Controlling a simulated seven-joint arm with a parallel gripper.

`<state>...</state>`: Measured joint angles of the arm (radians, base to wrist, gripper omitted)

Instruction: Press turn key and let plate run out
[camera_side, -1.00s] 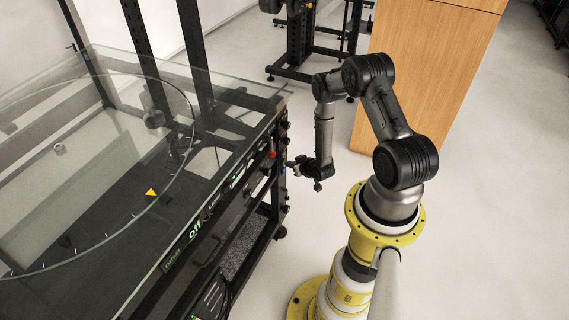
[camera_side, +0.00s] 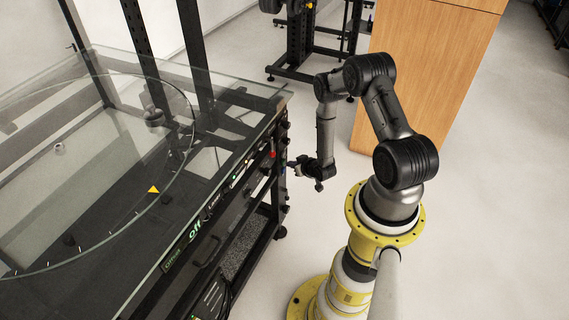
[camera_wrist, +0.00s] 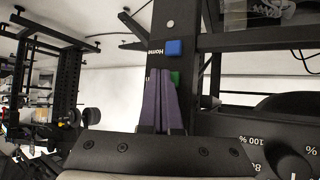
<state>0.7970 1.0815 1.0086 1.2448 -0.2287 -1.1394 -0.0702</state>
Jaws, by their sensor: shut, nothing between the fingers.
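The glass turntable plate (camera_side: 110,150) lies on the table at left in the side view, with a yellow-orange triangle marker (camera_side: 153,189) near its rim. My gripper (camera_side: 297,166) is at the table's front panel. In the wrist view its purple fingers (camera_wrist: 168,72) are together and empty, with their tips over the panel beside a green key (camera_wrist: 175,78). The fingers partly cover this key and its label, so I cannot tell whether they touch it or which name it bears. A blue key (camera_wrist: 173,47) marked "Home" is just beyond the fingertips, uncovered.
A dial (camera_wrist: 292,165) with percent marks is at right in the wrist view. A wooden cabinet (camera_side: 425,75) stands behind my arm. The floor between is clear.

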